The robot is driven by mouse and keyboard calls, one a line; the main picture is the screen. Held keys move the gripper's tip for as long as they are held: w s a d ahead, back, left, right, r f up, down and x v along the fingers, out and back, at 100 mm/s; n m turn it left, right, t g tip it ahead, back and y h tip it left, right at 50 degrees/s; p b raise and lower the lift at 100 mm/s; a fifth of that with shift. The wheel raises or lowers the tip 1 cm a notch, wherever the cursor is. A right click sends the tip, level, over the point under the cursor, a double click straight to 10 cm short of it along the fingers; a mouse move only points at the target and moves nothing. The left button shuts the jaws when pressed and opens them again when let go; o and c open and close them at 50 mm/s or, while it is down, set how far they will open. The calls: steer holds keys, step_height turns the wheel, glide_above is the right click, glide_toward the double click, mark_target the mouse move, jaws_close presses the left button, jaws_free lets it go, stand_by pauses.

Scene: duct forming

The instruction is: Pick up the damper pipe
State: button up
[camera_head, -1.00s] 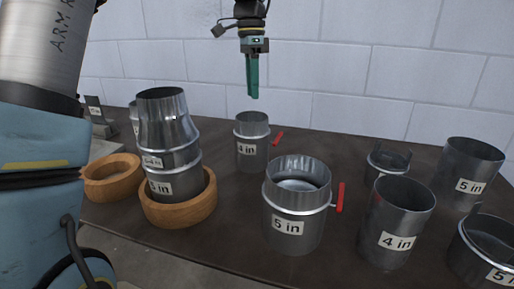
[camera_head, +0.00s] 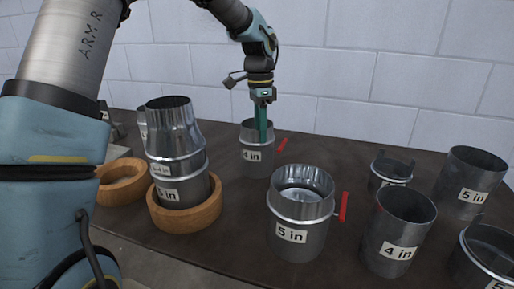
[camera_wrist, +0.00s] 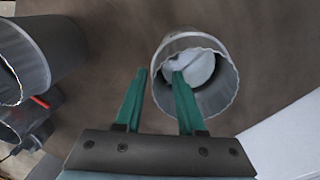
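A grey metal damper pipe labelled "4 in" (camera_head: 257,160) stands upright on the table towards the back, with a red handle at its right. A larger damper pipe labelled "5 in" (camera_head: 300,225), also with a red handle, stands nearer the front. My gripper (camera_head: 262,138) points down at the rim of the 4 in pipe. In the wrist view, my gripper's (camera_wrist: 159,73) green fingers are apart with nothing held. One finger overlaps the opening of the pipe (camera_wrist: 222,98), the other lies outside its wall; contact cannot be told. A light disc shows inside the pipe.
A stacked reducer and pipe (camera_head: 175,135) stand in a wooden ring (camera_head: 187,217) at left, beside an empty wooden ring (camera_head: 122,190). Plain pipes (camera_head: 398,232) (camera_head: 470,182) and short collars (camera_head: 390,172) (camera_head: 490,252) crowd the right. A white block wall is behind.

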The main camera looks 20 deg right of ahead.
steer(key=shift+c, duration=0.2)
jaws_close()
stand_by(1.1)
